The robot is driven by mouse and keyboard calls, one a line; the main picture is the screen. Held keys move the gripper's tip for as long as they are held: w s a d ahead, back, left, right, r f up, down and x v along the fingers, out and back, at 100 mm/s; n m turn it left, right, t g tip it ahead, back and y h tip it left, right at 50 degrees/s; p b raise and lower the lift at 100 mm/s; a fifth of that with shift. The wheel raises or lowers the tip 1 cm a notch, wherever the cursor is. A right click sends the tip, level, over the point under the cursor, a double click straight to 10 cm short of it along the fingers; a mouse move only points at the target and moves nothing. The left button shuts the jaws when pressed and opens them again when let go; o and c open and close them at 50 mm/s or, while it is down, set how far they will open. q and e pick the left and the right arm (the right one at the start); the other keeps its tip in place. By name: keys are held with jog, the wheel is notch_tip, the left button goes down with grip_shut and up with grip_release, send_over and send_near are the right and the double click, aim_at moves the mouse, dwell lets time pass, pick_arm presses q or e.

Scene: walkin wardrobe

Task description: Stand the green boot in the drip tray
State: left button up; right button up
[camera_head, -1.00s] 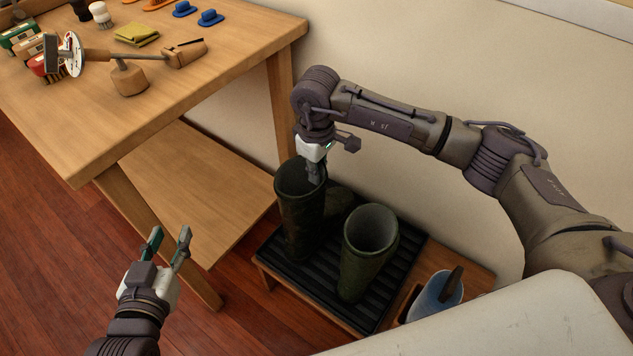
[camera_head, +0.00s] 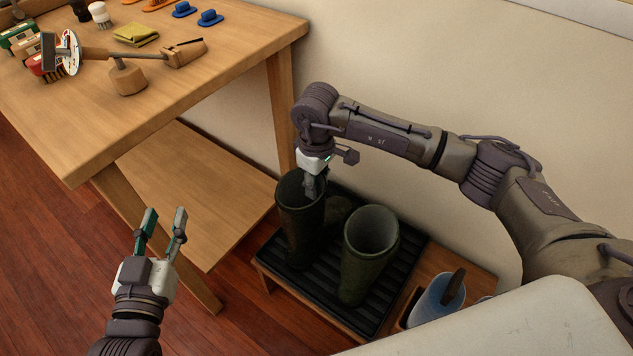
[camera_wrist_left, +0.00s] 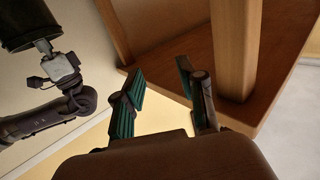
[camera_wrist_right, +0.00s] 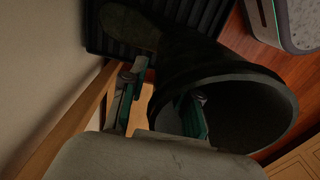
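Two dark green boots are at the black ribbed drip tray (camera_head: 330,302). The left boot (camera_head: 302,232) is upright over the tray's left part, its toe pointing back and right; its sole contact is hard to see. The right boot (camera_head: 366,262) stands upright in the tray. My right gripper (camera_head: 311,188) is at the left boot's top rim. In the right wrist view, one finger is inside the boot's opening (camera_wrist_right: 245,110) and the other outside, with a clear gap between them. My left gripper (camera_head: 162,222) is open and empty, left of the tray.
A wooden workbench (camera_head: 215,70) with brushes, a yellow cloth and blue items is at upper left, with a lower shelf (camera_head: 190,190). A blue cup (camera_head: 435,298) stands right of the tray. The wall is close behind the tray.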

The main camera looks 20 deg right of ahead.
notch_tip(320, 180, up, 12)
jog(key=p, duration=0.2)
jog(key=shift+f+p, duration=0.2)
jog(key=shift+p, duration=0.15)
pick_arm(q)
jog(key=s+a+f+g+y, duration=0.2)
jog(key=s+f+g, duration=0.3)
jog(key=f, duration=0.5)
jog(key=shift+s+a+g, duration=0.35)
jog(key=shift+a+g, duration=0.2)
jog(key=shift+g, duration=0.65)
pick_arm(e)
jog(key=shift+r, duration=0.3)
